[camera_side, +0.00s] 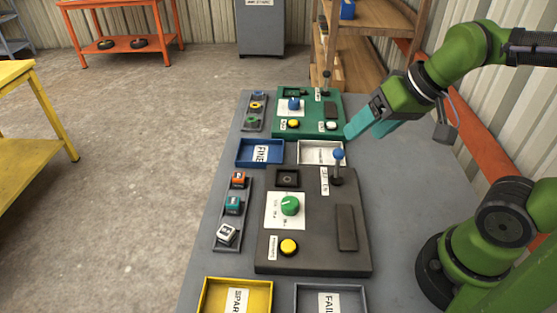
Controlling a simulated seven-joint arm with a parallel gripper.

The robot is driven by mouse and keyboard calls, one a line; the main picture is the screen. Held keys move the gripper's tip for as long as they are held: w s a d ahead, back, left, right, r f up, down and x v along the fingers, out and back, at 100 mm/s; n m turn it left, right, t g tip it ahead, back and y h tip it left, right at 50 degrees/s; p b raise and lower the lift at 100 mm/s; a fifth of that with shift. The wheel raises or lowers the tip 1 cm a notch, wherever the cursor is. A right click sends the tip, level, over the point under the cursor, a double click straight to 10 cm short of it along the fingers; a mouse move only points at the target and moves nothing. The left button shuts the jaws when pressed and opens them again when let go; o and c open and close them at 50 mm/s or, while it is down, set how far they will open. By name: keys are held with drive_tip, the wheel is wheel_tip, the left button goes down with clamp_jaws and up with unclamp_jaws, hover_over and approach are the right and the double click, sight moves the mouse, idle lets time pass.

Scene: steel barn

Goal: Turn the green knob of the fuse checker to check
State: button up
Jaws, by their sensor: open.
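The green knob (290,205) sits on a white label plate in the middle of the dark grey fuse checker (312,257). The marks on the plate are too small to read. The checker also has a yellow button (288,247), a lever with a blue ball (338,155), a square dark socket (288,179) and a dark raised block (346,228). My gripper (352,132) has teal fingers and is open and empty. It is above the table, beyond the checker and to the upper right of the green knob, apart from it.
A green device (310,105) with a blue knob stands farther back. A blue tray (259,152) and a white tray (318,153) lie between the devices. A rack (233,213) of coloured fuses is at left. Yellow (235,281) and grey (331,288) trays are in front.

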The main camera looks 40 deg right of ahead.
drive_tip(key=w+a+f+n+g, duration=0.2)
drive_tip(key=w+a+n+g, duration=0.1)
drive_tip(key=w+a+n, duration=0.4)
drive_tip(key=n+g+h, duration=0.2)
drive_tip(key=n+g, duration=0.1)
drive_tip(key=n, duration=0.7)
hover_over(290, 202)
drive_tip(key=n, duration=0.4)
wheel_tip(290, 202, down, 16)
drive_tip(key=shift+f, duration=0.2)
drive_tip(key=c, duration=1.1)
drive_tip(key=shift+o, duration=0.2)
